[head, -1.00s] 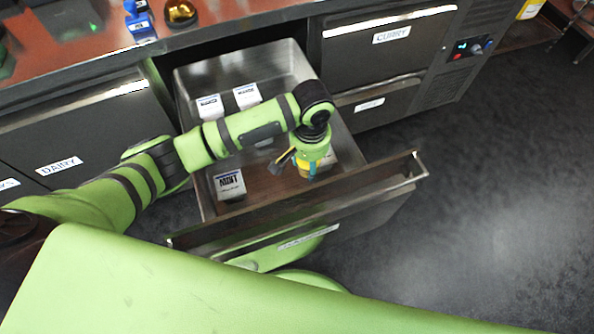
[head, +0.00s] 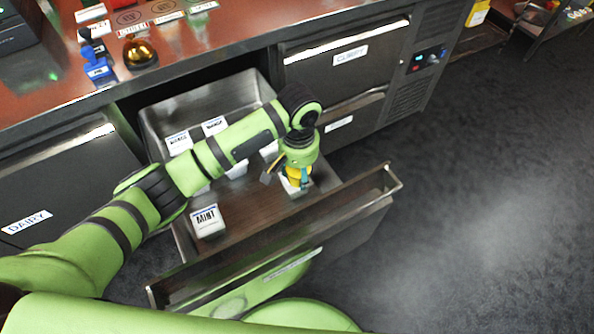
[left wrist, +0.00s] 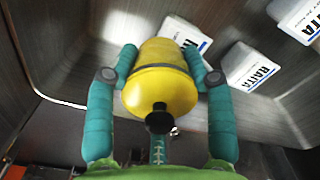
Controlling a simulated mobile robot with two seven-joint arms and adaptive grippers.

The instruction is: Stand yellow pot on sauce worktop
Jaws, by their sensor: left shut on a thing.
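The yellow pot (left wrist: 163,78), with a black knob, is between the teal fingers of my left gripper (left wrist: 160,72) in the left wrist view. The fingers are shut on its sides. In the head view only a small yellow part of the pot (head: 293,172) shows under my left gripper (head: 295,180). They are over the open drawer, near its front right part; I cannot tell whether the pot touches anything below. A red-brown worktop (head: 200,40) runs along the top; I cannot tell whether it is the sauce worktop. My right gripper is not in view.
The open metal drawer (head: 255,224) holds several white labelled tubs, one marked MINT (head: 207,221). Its front panel (head: 345,215) stands out into the aisle. A gold bell (head: 139,51) and a blue item (head: 97,68) are on the worktop. Dark floor at right is clear.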

